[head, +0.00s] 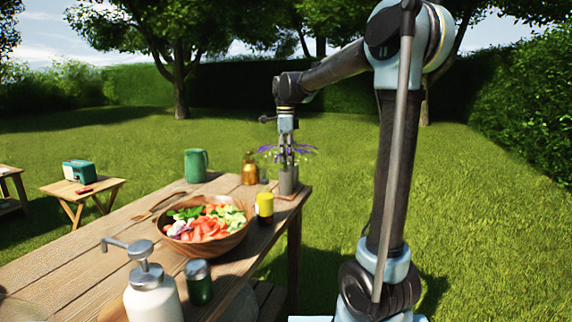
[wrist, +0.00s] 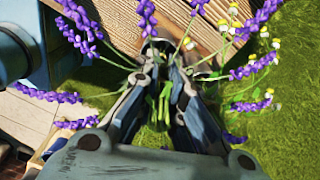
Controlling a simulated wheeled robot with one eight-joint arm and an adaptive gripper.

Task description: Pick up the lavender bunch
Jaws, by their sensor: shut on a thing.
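The lavender bunch (wrist: 75,97) has purple flower spikes on green stems, mixed with small white and yellow flowers. In the head view its purple heads (head: 300,150) spread above a grey vase (head: 288,181) at the table's far right corner. My gripper (head: 287,160) points down over the vase, in among the flowers. In the wrist view my gripper (wrist: 160,90) has its fingers close together around the green stems, with flower heads fanned out on both sides. The fingertips and the lower stems are partly hidden, and I cannot tell whether the stems are still inside the vase.
Open lawn lies to the right.

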